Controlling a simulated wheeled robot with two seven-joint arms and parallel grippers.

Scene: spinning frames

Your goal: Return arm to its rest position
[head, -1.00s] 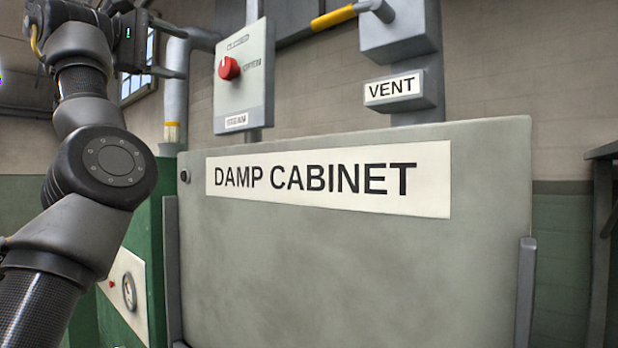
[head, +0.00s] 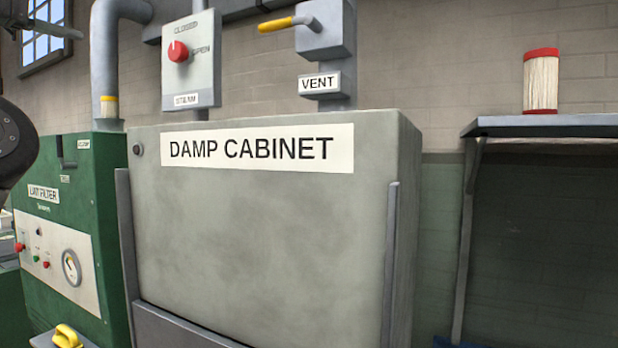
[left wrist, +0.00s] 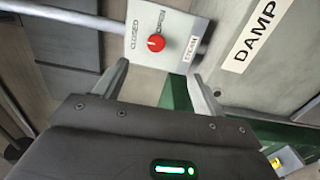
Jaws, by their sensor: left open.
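My left gripper (left wrist: 160,82) shows in the left wrist view with its two fingers spread wide and nothing between them. Beyond the fingertips is the steam panel (left wrist: 178,22) with its red knob (left wrist: 156,43); the fingers look apart from the knob. In the head view only a dark joint of my left arm (head: 14,142) shows at the left edge, and the gripper is out of that picture. The red knob (head: 178,51) sits on the steam panel (head: 190,80), which is marked CLOSED and OPEN. My right gripper is in neither view.
The damp cabinet (head: 260,220) fills the middle. The green lint filter machine (head: 85,190) stands left of it. A vent box (head: 326,38) with a yellow-ended lever is above. At right, a shelf (head: 550,127) holds a red-capped cylinder (head: 541,82). A grey pipe (head: 105,60) rises at left.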

